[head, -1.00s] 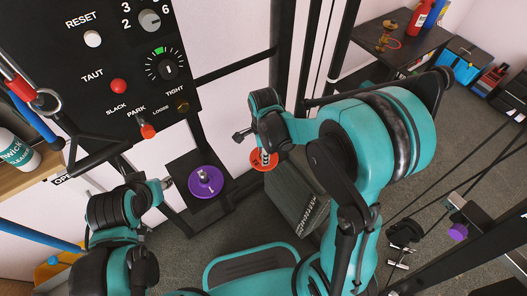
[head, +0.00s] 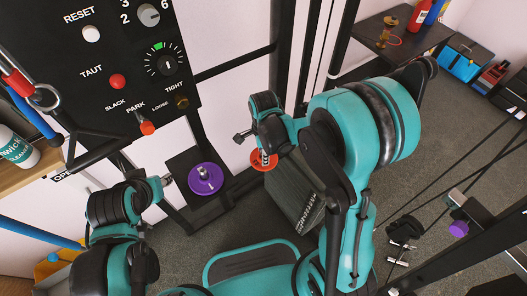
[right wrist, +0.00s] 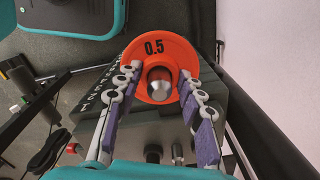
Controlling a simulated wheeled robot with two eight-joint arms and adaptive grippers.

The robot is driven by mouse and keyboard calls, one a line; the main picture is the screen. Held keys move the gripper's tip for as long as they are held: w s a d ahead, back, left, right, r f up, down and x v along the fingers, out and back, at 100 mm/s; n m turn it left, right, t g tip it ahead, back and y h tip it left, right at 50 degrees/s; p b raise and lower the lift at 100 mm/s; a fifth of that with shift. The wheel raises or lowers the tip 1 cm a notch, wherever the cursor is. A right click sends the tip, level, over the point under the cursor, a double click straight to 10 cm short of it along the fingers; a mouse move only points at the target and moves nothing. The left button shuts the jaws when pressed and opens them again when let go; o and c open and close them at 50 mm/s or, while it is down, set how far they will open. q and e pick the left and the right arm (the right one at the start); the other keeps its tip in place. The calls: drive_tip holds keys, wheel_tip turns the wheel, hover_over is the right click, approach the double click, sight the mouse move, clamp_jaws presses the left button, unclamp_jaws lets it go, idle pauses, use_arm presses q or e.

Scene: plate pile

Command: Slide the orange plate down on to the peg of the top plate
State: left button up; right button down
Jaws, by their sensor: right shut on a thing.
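The orange plate (head: 256,163), marked 0.5 in the right wrist view (right wrist: 178,53), is held between the two fingers of my right gripper (right wrist: 164,98). A rounded silver peg end (right wrist: 158,88) shows at its centre hole; I cannot tell how far the plate sits on it. The dark plate stack (head: 290,197) lies below and beside the orange plate, and its top (right wrist: 130,122) shows in the right wrist view. My left gripper (head: 166,182) is at the left edge of the purple plate (head: 205,188); its finger opening is too small to tell.
The purple plate lies on a black stand (head: 188,160) with a silver post at its centre. A black control panel (head: 95,60) stands at the upper left. Dark uprights and cables stand close around the stack. Open floor (head: 170,262) shows at the front.

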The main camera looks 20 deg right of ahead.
drive_tip(key=shift+f, duration=0.2)
drive_tip(key=c, duration=0.9)
unclamp_jaws()
